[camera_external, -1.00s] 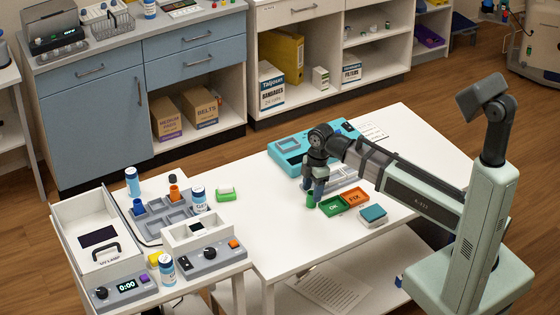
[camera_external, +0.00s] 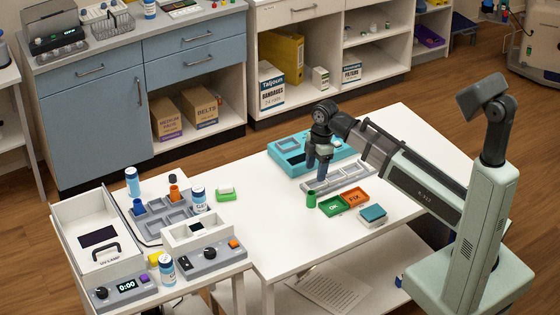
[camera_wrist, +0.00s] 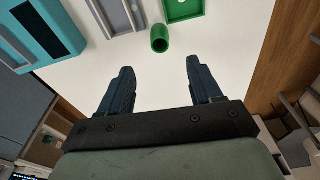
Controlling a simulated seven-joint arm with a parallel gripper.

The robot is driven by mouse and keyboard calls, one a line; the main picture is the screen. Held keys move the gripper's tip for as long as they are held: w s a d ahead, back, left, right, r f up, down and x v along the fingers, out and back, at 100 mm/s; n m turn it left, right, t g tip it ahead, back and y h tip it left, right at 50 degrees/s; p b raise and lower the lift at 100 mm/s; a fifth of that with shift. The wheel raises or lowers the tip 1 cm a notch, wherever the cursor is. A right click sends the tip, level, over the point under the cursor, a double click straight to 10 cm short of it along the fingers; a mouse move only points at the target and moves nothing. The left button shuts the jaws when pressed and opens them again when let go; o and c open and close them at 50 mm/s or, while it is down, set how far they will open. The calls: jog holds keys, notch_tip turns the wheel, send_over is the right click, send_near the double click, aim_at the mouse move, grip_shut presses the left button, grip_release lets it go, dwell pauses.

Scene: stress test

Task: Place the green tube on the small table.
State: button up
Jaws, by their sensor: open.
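The green tube (camera_external: 311,199) stands upright on the white table (camera_external: 262,230), just left of the green tray (camera_external: 333,206). In the wrist view the green tube (camera_wrist: 160,40) shows its open top, ahead of the fingers. My gripper (camera_external: 322,176) is above the table, a little above and beyond the tube in the outside view. In the wrist view my gripper (camera_wrist: 155,75) has its two fingers wide apart with nothing between them. The tube is apart from both fingers.
An orange tray (camera_external: 355,197) and a teal-topped box (camera_external: 373,214) lie right of the tube. A grey rack (camera_external: 350,177) and a teal device (camera_external: 290,148) are behind.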

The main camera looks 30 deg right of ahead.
jog(key=shift+d, duration=0.1)
jog(key=d+m, duration=0.1)
jog(key=d, duration=0.6)
jog(key=n+y, duration=0.2)
jog(key=y, duration=0.1)
send_near(308, 202)
notch_tip(308, 202, down, 2)
jog(key=shift+w+f, duration=0.1)
jog(key=shift+a+x, duration=0.1)
jog(key=shift+x, duration=1.55)
jog(key=shift+a+x, duration=0.15)
jog(key=shift+x, duration=1.45)
jog(key=shift+w, duration=0.1)
jog(key=c, duration=1.1)
jog(key=shift+c, duration=0.2)
